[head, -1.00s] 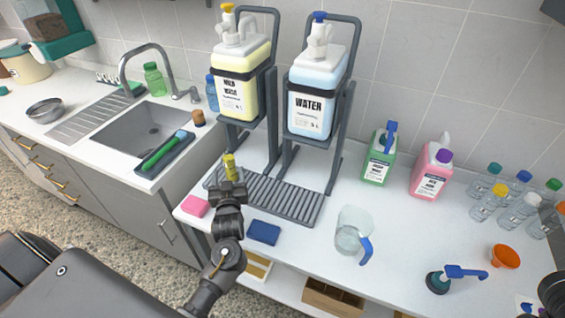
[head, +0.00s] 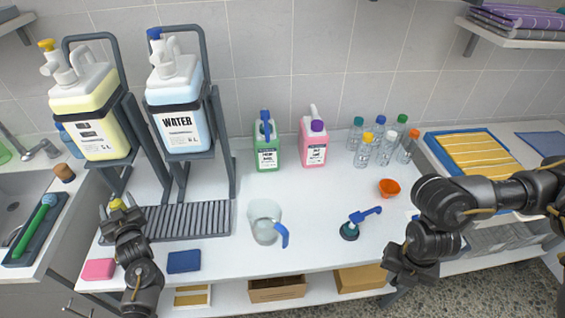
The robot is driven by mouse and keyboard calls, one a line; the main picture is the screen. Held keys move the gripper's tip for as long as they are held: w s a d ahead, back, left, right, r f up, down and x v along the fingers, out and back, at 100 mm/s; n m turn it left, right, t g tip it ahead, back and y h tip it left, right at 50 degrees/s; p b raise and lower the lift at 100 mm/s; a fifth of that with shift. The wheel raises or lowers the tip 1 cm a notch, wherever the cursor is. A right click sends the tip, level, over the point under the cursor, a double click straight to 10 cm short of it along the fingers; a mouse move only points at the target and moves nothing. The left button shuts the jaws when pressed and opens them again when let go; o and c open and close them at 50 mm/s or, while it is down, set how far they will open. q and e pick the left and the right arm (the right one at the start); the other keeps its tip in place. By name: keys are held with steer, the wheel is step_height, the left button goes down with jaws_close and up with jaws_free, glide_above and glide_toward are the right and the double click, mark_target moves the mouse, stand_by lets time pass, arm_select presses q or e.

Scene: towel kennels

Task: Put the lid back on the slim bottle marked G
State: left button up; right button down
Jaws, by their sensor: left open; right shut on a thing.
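Several slim clear bottles with coloured caps stand in a group at the back right: teal (head: 357,124), blue (head: 380,120), green (head: 402,119), yellow (head: 367,138) and orange (head: 413,134). The front middle bottle (head: 386,150) has a pale or bare top; I cannot tell which. No letter is readable, so I cannot pick out G. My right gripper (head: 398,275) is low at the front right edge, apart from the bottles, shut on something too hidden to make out.
A green jug (head: 267,148) and pink jug (head: 313,145) stand left of the bottles. A slatted drip tray (head: 185,221) lies left. The counter's middle is mostly clear.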

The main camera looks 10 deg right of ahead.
mark_target(113, 200)
stand_by(0.3)
arm_select(q)
steer(key=c, duration=1.1)
steer(key=shift+r, duration=0.1)
steer(key=shift+c, duration=0.2)
arm_select(e)
steer(key=shift+r, duration=0.1)
